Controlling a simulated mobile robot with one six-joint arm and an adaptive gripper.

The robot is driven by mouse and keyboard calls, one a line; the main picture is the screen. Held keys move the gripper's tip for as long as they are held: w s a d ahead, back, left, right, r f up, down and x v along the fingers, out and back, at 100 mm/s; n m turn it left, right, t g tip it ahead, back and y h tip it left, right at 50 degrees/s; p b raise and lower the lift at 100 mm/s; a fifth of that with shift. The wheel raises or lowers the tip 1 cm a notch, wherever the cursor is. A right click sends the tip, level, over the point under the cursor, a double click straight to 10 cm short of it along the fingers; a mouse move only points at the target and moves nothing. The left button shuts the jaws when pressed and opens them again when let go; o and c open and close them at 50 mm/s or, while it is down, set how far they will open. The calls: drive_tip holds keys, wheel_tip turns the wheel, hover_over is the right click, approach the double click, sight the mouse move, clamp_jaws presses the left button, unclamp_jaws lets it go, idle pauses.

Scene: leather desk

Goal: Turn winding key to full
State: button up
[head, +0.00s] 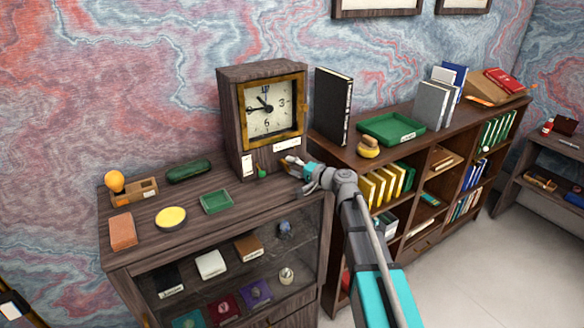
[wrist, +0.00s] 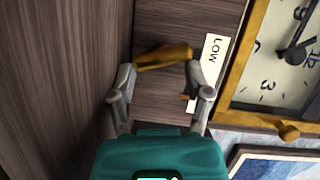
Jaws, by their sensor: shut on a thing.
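The wooden clock (head: 234,107) with a brass-coloured frame and white dial stands on the cabinet top in the head view. Its frame (wrist: 240,75) is at the right in the wrist view. My gripper (head: 292,166) is at the lower front of the clock. In the wrist view my gripper (wrist: 161,72) has its fingers on either side of the brass winding key (wrist: 163,57) and is shut on it. The key lies slightly tilted across the wood. A white label reading LOW (wrist: 213,52) is right of the key, partly covered by a finger. Any other marking is not readable.
On the cabinet are a green tray (head: 216,208), a yellow disc (head: 171,218), a dark green case (head: 189,170) and a brown block (head: 122,231). A tall black book (head: 331,108) and a larger green tray (head: 392,118) stand on the right shelf. A small brass knob (wrist: 289,131) is on the clock frame.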

drive_tip(key=shift+s+a+r, duration=0.15)
drive_tip(key=shift+a, duration=0.25)
drive_tip(key=o, duration=1.2)
drive_tip(key=shift+s, duration=0.2)
drive_tip(key=shift+c, duration=0.2)
drive_tip(key=shift+w+d, duration=0.2)
drive_tip(key=shift+d, duration=0.15)
drive_tip(key=shift+a, duration=0.25)
drive_tip(key=shift+s+d, duration=0.1)
drive_tip(key=shift+s, duration=0.1)
